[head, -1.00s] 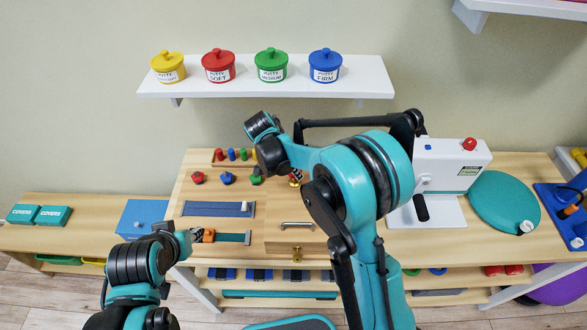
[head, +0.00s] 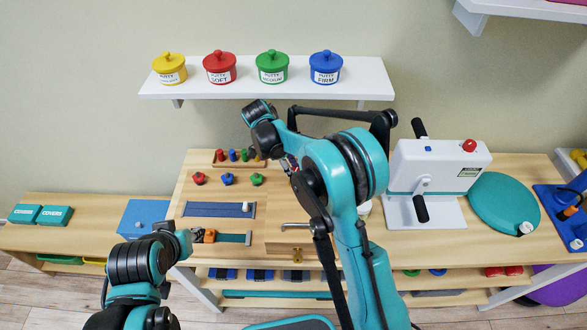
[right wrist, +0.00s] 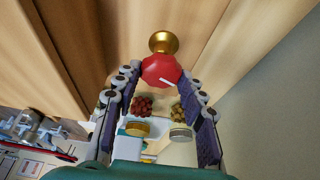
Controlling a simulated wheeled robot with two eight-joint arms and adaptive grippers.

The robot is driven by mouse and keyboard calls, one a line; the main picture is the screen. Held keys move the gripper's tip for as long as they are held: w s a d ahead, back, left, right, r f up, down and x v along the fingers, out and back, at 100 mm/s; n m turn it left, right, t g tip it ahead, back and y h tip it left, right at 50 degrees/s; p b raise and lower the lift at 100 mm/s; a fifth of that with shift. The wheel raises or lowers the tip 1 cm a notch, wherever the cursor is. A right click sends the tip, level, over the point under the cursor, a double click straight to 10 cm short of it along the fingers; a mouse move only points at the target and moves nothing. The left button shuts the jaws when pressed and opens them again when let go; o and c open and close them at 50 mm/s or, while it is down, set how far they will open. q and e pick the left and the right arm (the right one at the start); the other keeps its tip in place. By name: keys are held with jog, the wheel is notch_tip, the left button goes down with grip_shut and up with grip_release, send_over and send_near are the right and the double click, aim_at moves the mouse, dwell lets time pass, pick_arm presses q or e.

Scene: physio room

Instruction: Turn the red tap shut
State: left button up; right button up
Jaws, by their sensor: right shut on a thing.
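The red tap (right wrist: 161,71) shows in the right wrist view as a red knob with a white mark, on a round brass base (right wrist: 164,42) against pale wood. My right gripper (right wrist: 162,77) has a finger on each side of the knob and is shut on it. In the head view my right gripper (head: 289,165) is over the bench right of the green star knob, and my arm hides the red tap there. My left gripper (head: 194,236) is beside an orange block (head: 208,236) on a teal track; its finger opening is too small to tell.
Red (head: 198,178), blue (head: 227,178) and green (head: 257,179) star knobs sit on the bench (head: 190,160). A white device (head: 435,165) with black handles stands at right. A wall shelf (head: 220,91) holds several putty pots. A drawer handle (head: 297,226) shows below my right arm.

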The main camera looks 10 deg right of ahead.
dwell(0.3)
jog(key=o, duration=1.2)
jog(key=shift+c, duration=0.2)
